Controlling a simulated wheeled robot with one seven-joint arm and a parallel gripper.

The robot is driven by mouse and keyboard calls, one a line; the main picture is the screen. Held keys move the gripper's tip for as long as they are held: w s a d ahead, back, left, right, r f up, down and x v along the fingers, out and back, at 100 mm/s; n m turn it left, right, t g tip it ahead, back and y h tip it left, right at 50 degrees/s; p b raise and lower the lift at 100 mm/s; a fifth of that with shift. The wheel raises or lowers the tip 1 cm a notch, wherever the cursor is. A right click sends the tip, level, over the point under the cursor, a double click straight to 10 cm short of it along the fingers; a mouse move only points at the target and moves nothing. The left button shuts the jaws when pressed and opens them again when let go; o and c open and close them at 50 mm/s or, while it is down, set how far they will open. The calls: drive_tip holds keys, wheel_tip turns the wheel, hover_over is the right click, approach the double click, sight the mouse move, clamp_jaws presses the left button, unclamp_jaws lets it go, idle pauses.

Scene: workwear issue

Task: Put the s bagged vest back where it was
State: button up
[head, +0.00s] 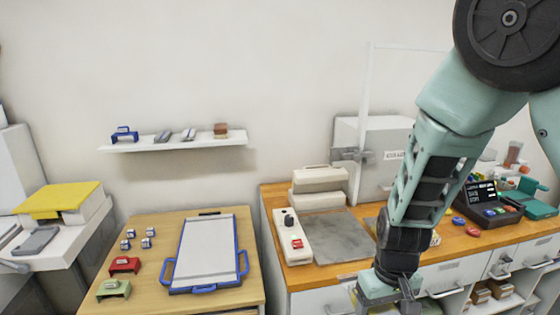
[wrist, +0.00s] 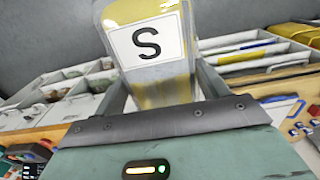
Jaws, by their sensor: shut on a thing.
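The S bagged vest (wrist: 165,88) is a clear packet with yellow inside and a white label with a black S. It stands up between the fingers of my gripper in the wrist view, with the label facing the camera. My gripper (head: 390,291) is shut on it. In the head view my gripper points down in front of the wooden counter's drawer fronts, low in the picture.
White open compartments (wrist: 60,90) fill the left of the wrist view; more, with yellow contents (wrist: 245,55), lie at right. The wooden counter (head: 330,275) carries a grey mat (head: 335,236) and a dark terminal (head: 481,195).

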drive_tip(key=w+d+f+m+b, duration=0.2)
drive_tip(key=d+f+b, duration=0.4)
drive_tip(key=d+f, duration=0.6)
wheel_tip(320, 180, down, 4)
drive_tip(key=shift+w+r, duration=0.25)
